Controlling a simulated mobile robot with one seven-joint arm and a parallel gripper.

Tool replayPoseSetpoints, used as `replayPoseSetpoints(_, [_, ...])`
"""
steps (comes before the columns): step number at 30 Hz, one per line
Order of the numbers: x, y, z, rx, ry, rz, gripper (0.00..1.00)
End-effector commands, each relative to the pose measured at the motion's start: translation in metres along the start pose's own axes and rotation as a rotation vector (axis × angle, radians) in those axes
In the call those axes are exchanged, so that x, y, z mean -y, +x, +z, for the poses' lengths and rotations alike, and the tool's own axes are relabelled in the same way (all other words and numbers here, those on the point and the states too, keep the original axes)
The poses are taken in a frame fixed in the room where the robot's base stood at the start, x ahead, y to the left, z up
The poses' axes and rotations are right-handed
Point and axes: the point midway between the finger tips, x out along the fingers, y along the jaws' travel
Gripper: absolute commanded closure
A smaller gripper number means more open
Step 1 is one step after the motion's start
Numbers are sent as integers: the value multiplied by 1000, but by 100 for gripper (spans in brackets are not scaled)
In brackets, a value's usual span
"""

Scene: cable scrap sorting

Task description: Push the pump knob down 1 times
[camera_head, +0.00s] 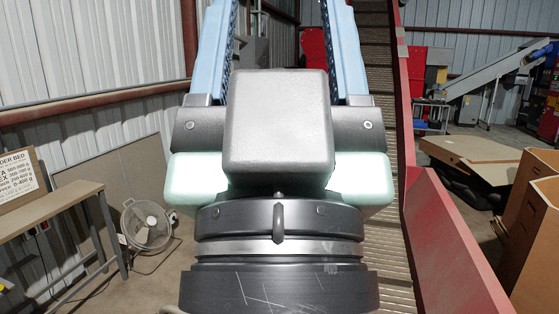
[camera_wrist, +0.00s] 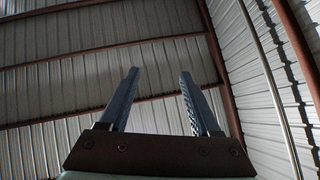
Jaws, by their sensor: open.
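No pump or pump knob shows in either view. My gripper (camera_wrist: 159,74) points up toward the ceiling in the wrist view, with its two blue fingers apart and nothing between them. In the head view my gripper (camera_head: 281,12) fills the middle of the picture. Its fingers run up past the top edge there, so their tips are cut off. The grey wrist housing hides much of what lies behind it.
A wooden table (camera_head: 49,214) stands at the left, with a round fan (camera_head: 146,224) on the floor beside it. A conveyor with a red side rail (camera_head: 441,239) runs behind my arm. Cardboard boxes (camera_head: 536,230) stand at the right. Corrugated walls and a beamed ceiling (camera_wrist: 60,60) enclose the place.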

Motion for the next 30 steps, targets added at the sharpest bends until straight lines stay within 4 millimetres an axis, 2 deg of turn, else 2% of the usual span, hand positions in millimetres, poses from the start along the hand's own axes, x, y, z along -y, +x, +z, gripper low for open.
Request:
replayPoseSetpoints(1, [0, 0, 0, 1, 0, 0, 47])
replayPoseSetpoints(10, [0, 0, 1, 2, 1, 0, 100])
replayPoseSetpoints(30, [0, 0, 1, 2, 1, 0, 100])
